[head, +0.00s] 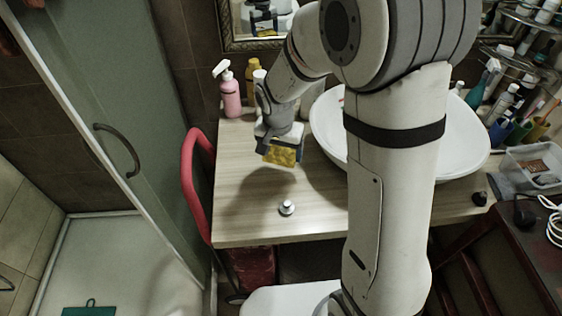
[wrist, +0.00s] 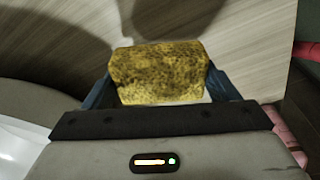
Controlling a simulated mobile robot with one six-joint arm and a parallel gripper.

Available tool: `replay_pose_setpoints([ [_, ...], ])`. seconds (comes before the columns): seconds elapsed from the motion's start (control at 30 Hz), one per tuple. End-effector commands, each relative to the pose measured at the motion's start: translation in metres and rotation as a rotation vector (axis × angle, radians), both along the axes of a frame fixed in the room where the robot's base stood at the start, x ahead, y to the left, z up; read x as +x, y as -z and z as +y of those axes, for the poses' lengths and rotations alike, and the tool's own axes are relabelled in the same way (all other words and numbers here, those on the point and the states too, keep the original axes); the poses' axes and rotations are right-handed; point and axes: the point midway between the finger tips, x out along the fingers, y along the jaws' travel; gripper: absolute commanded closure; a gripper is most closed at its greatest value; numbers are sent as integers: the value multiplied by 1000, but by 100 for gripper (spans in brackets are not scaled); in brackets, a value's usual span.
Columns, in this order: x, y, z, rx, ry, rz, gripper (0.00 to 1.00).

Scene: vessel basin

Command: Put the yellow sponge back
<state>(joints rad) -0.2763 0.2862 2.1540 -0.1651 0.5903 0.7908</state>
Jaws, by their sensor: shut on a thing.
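The yellow sponge (head: 279,153) is a speckled yellow block with dark pores. In the wrist view the sponge (wrist: 160,73) lies between the two dark fingers. My gripper (head: 281,150) is shut on the sponge and holds it over the left part of the wooden counter (head: 255,222). The fingers of my gripper (wrist: 160,88) touch the sponge's left and right sides. A shadow lies on the counter below and left of the sponge. My arm hides part of the counter and basin.
A white round basin (head: 462,150) stands right of my gripper. A small metal knob (head: 286,208) is on the counter front. A red chair (head: 190,185) borders the left edge.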

Motion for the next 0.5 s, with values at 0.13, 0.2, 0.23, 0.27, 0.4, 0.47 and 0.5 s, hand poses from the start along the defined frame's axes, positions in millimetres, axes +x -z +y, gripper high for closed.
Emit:
replay_pose_setpoints([
  [0.13,0,19,0,0,-1,2,37],
  [0.2,0,25,0,-1,-1,1,37],
  [0.23,0,28,-1,-1,-1,3,37],
  [0.27,-1,33,-1,-1,0,4,37],
  [0.4,-1,53,-1,-1,0,4,37],
  [0.47,0,58,-1,-1,0,1,37],
  [0.5,0,59,-1,1,1,1,37],
])
